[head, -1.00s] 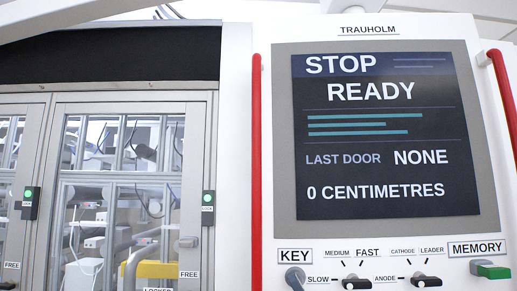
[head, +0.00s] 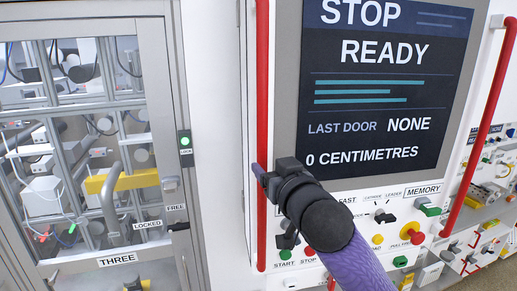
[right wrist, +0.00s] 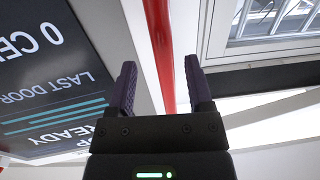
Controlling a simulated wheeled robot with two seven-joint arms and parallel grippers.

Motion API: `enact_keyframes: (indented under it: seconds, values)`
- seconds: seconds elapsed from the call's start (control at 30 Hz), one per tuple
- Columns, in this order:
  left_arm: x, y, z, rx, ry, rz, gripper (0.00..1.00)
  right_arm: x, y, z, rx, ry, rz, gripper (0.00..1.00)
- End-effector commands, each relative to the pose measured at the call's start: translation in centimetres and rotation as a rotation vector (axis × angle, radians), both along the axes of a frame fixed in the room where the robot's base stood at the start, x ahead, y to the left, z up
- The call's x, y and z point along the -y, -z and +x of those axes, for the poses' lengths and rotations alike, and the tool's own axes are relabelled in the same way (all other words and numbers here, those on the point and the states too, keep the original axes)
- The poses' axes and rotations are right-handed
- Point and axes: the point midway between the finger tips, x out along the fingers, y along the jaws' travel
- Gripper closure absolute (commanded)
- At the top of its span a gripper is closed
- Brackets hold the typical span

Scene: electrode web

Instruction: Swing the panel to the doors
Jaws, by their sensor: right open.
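The panel is a white console with a dark screen (head: 385,90) reading STOP, READY, LAST DOOR NONE and 0 CENTIMETRES. A red upright bar (head: 262,90) runs down its left edge, and a second red bar (head: 485,125) its right edge. My right gripper (head: 262,175) is at the left bar, about mid-height. In the right wrist view its two fingers (right wrist: 158,78) are open, with the red bar (right wrist: 158,40) showing in the gap; contact cannot be told. The glazed doors (head: 90,140), with a label THREE, stand left of the panel. My left gripper is out of view.
A green-lit lock box (head: 185,143) sits on the door frame, near labels FREE and LOCKED. Knobs, a green key (head: 428,207) and buttons lie below the screen, partly behind my right arm. More controls (head: 490,175) line the right side. White wall separates doors and panel.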

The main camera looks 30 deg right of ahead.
Motion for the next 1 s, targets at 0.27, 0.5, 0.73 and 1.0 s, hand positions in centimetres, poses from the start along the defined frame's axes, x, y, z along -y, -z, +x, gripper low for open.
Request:
enact_keyframes:
  seconds: [0.27, 0.5, 0.73, 1.0]
  values:
    - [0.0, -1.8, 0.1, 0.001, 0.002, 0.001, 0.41, 0.7, -0.2, 4.1, -0.001, 0.001, 0.000, 0.34]
    - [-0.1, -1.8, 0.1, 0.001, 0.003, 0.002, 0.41, 0.8, 0.0, 4.5, 0.000, 0.000, -0.001, 0.34]
    - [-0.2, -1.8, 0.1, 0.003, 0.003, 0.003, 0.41, 0.8, 0.0, 4.4, 0.000, 0.000, -0.001, 0.70]
    - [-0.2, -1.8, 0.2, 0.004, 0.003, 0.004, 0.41, 0.8, 0.0, 4.4, 0.000, 0.000, -0.001, 1.00]
